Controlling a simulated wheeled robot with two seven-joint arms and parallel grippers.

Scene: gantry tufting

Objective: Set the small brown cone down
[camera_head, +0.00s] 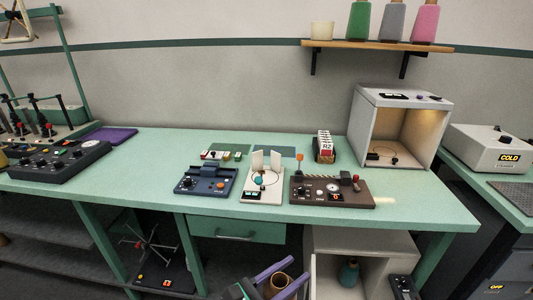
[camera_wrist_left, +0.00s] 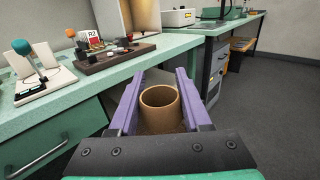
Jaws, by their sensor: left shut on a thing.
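My left gripper (camera_head: 272,277) shows at the bottom of the head view, with purple fingers around the small brown cone (camera_head: 279,286). The wrist view shows the same gripper (camera_wrist_left: 160,92) from behind, with the cone (camera_wrist_left: 160,97) held upright between the fingers, its round open top facing the camera. The gripper and cone are in front of the green table's front edge, not over its top. The cone's lower part is hidden in the head view. My right gripper is in neither view.
The green table (camera_head: 400,196) carries a blue control box (camera_head: 205,181), a white stand with a teal ball (camera_head: 262,188), a brown control box (camera_head: 332,191) and an open lit cabinet (camera_head: 363,128). A drawer (camera_head: 237,230) and a shelf unit (camera_head: 318,240) are below. Table top is clear at front right.

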